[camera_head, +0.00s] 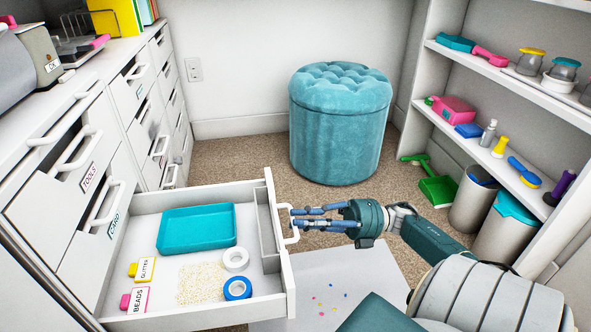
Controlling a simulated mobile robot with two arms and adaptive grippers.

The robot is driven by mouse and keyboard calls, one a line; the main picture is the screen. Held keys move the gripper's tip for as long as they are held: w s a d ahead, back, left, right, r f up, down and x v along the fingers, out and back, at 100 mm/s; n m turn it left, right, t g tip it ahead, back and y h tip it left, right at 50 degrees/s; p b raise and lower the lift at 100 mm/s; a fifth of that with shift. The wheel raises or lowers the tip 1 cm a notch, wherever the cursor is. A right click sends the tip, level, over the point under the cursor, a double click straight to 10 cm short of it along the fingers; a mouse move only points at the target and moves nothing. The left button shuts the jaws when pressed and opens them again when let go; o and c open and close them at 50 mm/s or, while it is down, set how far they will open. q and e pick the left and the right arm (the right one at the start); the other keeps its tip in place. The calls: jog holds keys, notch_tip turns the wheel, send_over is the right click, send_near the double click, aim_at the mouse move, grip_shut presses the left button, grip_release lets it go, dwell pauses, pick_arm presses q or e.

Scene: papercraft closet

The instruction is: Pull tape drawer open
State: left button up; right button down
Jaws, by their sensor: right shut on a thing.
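A white drawer (287,282) stands pulled out from the left cabinet. Inside lie a teal tray (197,229), a white tape roll (235,259), a blue tape roll (237,288), a glitter bottle (142,269) and a beads bottle (134,300). Small pale grains are scattered on its floor. My right gripper (296,217) reaches in from the right and is shut on the drawer's white handle (292,239) at the front panel. The fingers partly cover the handle. The drawer's own label is not visible. My left gripper is out of view.
Other drawers, including one labelled tools (88,177) and one labelled card (113,224), are in the left cabinet. A teal stool (340,125) stands behind. Bins (472,199) and a green dustpan (438,190) stand right. A pale mat (365,275) with colored bits lies below my right arm.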

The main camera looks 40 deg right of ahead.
jog(key=c, duration=1.7)
grip_release()
jog(key=v, duration=1.2)
jog(key=shift+s, duration=0.1)
